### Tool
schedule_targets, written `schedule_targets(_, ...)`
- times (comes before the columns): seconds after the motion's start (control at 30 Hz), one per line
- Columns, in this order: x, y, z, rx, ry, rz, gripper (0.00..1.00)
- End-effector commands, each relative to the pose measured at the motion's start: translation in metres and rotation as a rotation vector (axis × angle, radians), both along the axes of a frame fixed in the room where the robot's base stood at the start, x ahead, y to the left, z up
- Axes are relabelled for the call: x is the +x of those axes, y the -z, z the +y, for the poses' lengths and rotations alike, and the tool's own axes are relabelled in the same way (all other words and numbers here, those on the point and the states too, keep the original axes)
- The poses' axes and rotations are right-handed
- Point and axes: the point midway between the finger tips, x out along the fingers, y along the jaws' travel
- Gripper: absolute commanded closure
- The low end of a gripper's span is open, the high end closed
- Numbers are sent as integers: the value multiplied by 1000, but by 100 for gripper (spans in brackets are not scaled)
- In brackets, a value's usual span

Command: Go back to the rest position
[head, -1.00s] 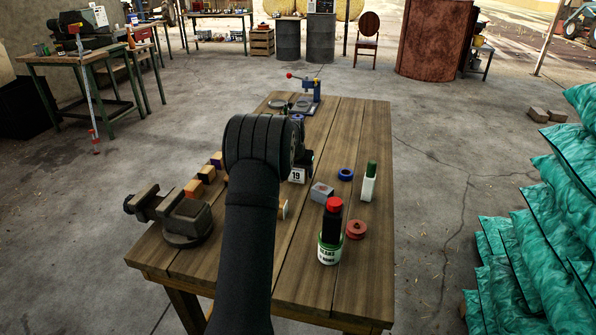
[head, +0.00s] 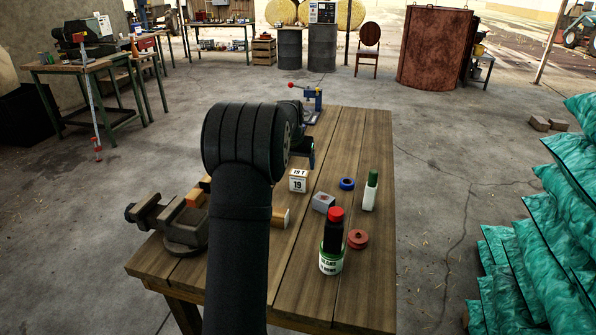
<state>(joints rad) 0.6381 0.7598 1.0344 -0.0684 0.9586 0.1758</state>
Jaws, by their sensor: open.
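My gripper (head: 307,154) is partly hidden behind my own arm's thick black joint. It is raised over the far half of the wooden table (head: 360,135), with nothing seen in it. A white block marked 19 (head: 298,181) stands on the table just below it in the picture, apart from it.
A blue press (head: 311,105) stands behind.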

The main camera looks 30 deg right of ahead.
Motion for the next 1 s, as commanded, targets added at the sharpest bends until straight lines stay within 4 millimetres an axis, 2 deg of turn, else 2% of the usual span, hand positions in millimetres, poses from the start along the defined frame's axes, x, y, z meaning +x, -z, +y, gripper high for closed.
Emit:
schedule_targets(0.2, -4, -13, 4, 0, 0, 0, 20)
schedule_targets(0.57, -3, -11, 4, 1, 0, 1, 20)
schedule_targets(0.77, 2, 10, -2, 3, 0, 3, 20)
schedule_targets(1.0, 15, 54, -15, 3, 0, 3, 20)
